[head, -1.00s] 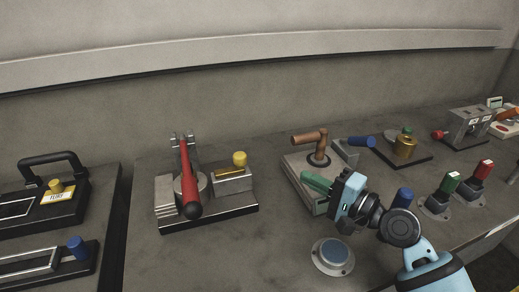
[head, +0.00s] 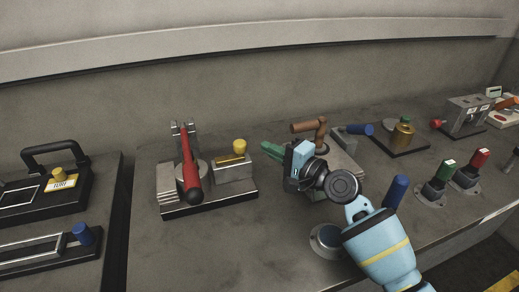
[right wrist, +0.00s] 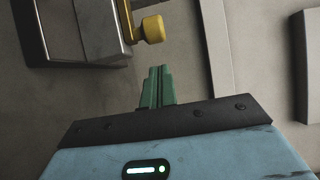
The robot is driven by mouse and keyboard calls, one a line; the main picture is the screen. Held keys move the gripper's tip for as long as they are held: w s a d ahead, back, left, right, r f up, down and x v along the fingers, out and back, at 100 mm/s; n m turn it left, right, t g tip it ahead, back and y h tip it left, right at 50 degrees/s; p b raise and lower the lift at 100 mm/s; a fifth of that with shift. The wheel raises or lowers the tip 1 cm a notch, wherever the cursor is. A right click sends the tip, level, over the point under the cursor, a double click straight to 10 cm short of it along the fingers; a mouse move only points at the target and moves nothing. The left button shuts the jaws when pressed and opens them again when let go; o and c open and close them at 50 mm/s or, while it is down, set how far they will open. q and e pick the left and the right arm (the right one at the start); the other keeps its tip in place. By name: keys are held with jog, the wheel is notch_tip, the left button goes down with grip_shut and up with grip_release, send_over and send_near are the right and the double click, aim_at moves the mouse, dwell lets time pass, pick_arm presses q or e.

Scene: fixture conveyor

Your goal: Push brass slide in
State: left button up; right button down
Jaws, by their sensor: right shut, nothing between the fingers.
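The brass slide (head: 231,160) is a thin bar set in the top of a grey block (head: 233,175), with a yellow knob (head: 239,147) standing at its right end. The right wrist view shows the yellow knob (right wrist: 151,29) at the top, on the brass bar (right wrist: 126,12) along the block's edge. My right gripper (head: 265,148) has green fingers and is shut and empty. It is just right of the knob in the head view. In the right wrist view its fingertips (right wrist: 158,69) are below the knob, with a gap between. My left gripper is out of view.
A red lever (head: 187,165) stands left of the slide on the same fixture. A fixture with a brown handle (head: 309,126) is behind my right arm. Bare bench lies in front of the slide fixture.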

aim_at(242, 150)
jog(key=a, duration=0.3)
jog(key=shift+s+r+p, duration=0.1)
jog(key=shift+s+p, duration=0.05)
jog(key=shift+p, duration=0.15)
jog(key=shift+s+a+r+p, duration=0.1)
jog(key=shift+s+a+p, duration=0.15)
jog(key=shift+a, duration=0.4)
jog(key=shift+s+a+r+p, duration=0.1)
jog(key=shift+s+a+p, duration=0.15)
jog(key=shift+a, duration=0.7)
jog(key=shift+f, duration=0.2)
jog(key=shift+d, duration=0.2)
